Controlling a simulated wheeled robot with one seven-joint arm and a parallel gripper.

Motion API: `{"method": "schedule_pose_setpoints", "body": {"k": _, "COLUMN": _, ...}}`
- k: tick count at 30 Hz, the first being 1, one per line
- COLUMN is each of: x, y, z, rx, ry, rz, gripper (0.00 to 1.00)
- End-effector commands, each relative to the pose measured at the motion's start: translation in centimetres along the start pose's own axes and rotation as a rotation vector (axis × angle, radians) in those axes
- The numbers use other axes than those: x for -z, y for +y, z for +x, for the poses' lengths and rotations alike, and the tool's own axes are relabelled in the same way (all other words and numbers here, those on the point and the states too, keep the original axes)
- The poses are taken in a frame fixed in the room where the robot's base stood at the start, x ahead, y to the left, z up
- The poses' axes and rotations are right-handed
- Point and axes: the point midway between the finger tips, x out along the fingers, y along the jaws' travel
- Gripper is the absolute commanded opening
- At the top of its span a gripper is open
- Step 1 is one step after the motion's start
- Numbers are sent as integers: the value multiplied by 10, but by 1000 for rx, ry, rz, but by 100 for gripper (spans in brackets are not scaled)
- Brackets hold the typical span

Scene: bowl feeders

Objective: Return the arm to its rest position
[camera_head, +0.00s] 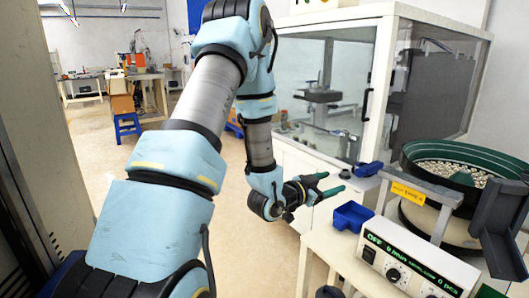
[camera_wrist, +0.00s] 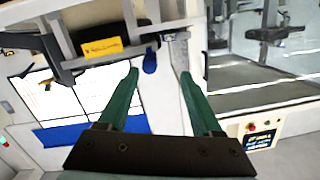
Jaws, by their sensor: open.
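My gripper (camera_head: 326,186) has green fingers and is open, with nothing between them. In the head view it hangs at the end of my bent blue and grey arm, left of the white table with the bowl feeder. The fingers point right, towards the glass-walled cabinet. In the wrist view the two green fingers of my gripper (camera_wrist: 160,75) stand apart, with the white table and cabinet beyond them.
A glass-walled cabinet (camera_head: 377,85) is behind. Open floor (camera_head: 95,155) lies left of my arm.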

Motion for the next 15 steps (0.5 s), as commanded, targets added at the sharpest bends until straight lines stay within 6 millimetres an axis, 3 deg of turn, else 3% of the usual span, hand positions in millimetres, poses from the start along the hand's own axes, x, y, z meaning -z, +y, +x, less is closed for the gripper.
{"method": "schedule_pose_setpoints", "body": {"k": 5, "x": -26, "y": -52, "z": -35, "rx": 98, "ry": -316, "rz": -36, "gripper": 66}}
{"method": "schedule_pose_setpoints", "body": {"k": 8, "x": -42, "y": -78, "z": -72, "rx": 175, "ry": -510, "rz": -103, "gripper": 66}}
{"method": "schedule_pose_setpoints", "body": {"k": 12, "x": -56, "y": -100, "z": -136, "rx": 290, "ry": -762, "rz": -244, "gripper": 66}}
{"method": "schedule_pose_setpoints", "body": {"k": 15, "x": -59, "y": -102, "z": -188, "rx": 372, "ry": -925, "rz": -375, "gripper": 66}}
